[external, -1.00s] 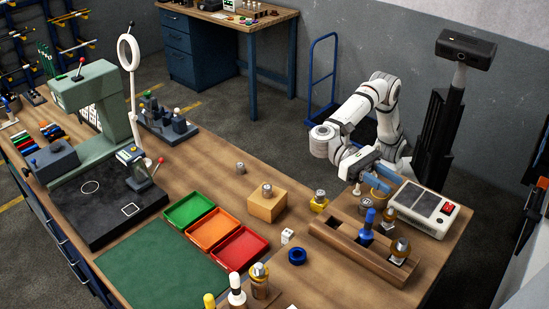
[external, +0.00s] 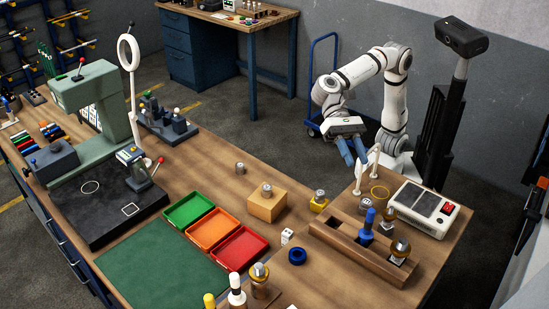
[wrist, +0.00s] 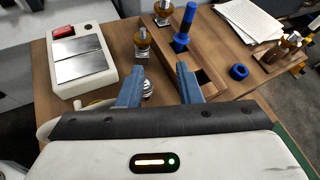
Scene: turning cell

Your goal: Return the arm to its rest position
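My white arm (external: 385,75) is bent up at the back right of the bench, beside the black column. My gripper (external: 356,160) hangs above the bench's far right edge with its two blue fingers pointing down. In the wrist view the blue fingers (wrist: 158,88) stand well apart with nothing between their tips, so it is open and empty. A small metal-topped piece (wrist: 147,88) shows on the bench past the left finger. The gripper touches nothing that I can see.
Coloured trays (external: 238,250) lie further left. Space above the bench is free.

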